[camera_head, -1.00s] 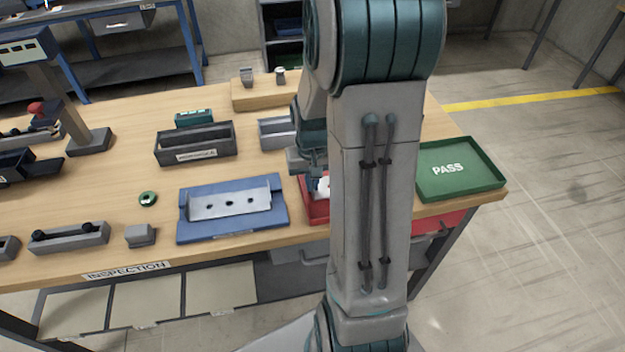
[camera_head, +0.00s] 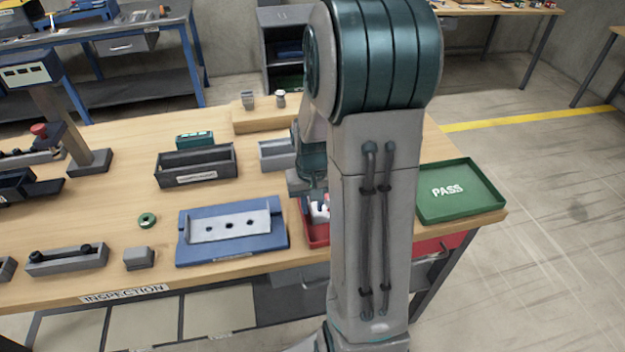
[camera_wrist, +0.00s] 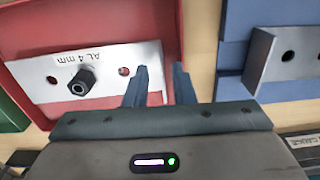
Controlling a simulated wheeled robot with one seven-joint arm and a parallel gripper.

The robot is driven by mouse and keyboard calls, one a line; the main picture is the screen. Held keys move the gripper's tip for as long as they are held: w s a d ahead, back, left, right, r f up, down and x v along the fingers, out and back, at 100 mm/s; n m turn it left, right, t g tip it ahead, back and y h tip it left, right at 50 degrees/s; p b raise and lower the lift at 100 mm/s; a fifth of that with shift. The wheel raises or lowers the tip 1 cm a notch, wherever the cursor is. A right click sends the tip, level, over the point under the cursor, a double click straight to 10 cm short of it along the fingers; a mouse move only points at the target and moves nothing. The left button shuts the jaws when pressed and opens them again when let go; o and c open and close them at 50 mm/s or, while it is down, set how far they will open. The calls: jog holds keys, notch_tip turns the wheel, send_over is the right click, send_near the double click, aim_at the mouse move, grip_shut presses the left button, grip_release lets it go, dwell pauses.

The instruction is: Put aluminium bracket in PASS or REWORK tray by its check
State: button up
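The aluminium bracket (camera_wrist: 95,75), a pale plate marked "AL 4 mm", lies in the red tray (camera_wrist: 20,45) in the wrist view. A dark round piece (camera_wrist: 78,82) stands up from it, beside an open hole. My gripper (camera_wrist: 163,82) is open, its fingers apart at the bracket's right end; I see nothing gripped. In the head view my arm hides most of the red tray (camera_head: 316,236) and the fingers. The green PASS tray (camera_head: 455,208) looks empty at the bench's right end. No lettering shows on the visible part of the red tray.
A blue fixture (camera_head: 190,256) with a grey holed plate (camera_head: 236,227) stands left of the red tray. A dark bin (camera_head: 195,168), a smaller grey bin (camera_head: 277,155) and a green ring (camera_head: 147,220) are also on the bench. Bare wood lies around the ring.

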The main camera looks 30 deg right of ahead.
notch_tip(320, 180, up, 12)
jog(key=s+a+r+n+t, duration=0.3)
jog(key=s+a, duration=0.9)
jog(key=s, duration=0.1)
jog(key=shift+n+b, duration=0.35)
jog(key=shift+n, duration=0.05)
jog(key=shift+w+d, duration=0.1)
dwell(0.7)
